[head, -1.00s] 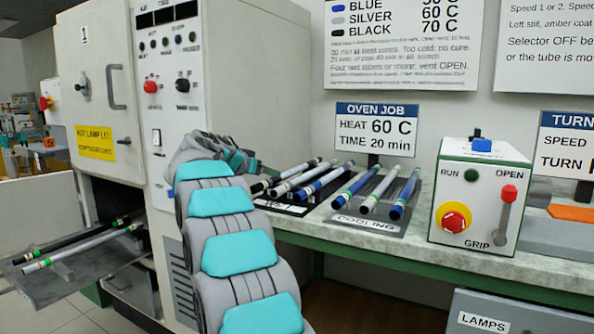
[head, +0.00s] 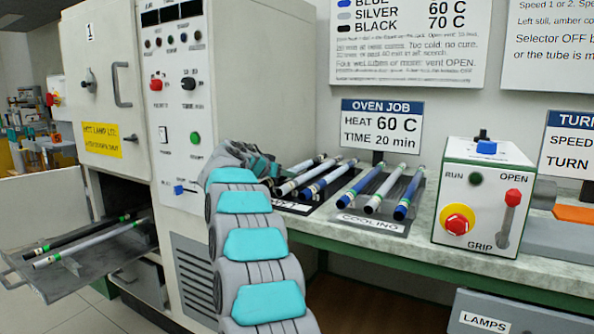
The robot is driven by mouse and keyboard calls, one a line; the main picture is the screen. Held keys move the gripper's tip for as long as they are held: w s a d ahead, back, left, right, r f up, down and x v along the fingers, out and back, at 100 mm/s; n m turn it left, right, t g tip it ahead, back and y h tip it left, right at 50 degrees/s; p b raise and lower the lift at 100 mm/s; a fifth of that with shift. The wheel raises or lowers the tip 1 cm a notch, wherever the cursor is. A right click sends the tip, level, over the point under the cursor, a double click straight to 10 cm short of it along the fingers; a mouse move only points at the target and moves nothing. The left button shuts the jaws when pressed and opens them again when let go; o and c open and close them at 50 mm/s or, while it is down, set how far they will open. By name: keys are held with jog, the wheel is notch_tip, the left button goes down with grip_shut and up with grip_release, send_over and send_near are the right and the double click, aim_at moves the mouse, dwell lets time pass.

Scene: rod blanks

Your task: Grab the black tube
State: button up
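A black tube (head: 82,233) with a green band lies on the pulled-out oven tray (head: 105,268) at the left, beside a silver tube (head: 92,245). Another tube that looks black (head: 297,169) lies at the left end of the bench rack, partly hidden by my arm. Next to it are a silver tube (head: 298,182) and a blue tube (head: 326,182). My grey and teal arm reaches up the middle toward the oven's side and the rack's left end. My gripper is hidden behind the arm's far links, so its fingers do not show.
The cooling rack (head: 368,224) holds two blue tubes with a silver one between them. The control box (head: 484,205) with a red button stands to its right. The oven (head: 190,50) stands close left of my arm. An oven job sign (head: 380,126) stands behind the racks.

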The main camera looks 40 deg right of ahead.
grip_shut()
jog(key=shift+r, duration=0.15)
dwell(0.5)
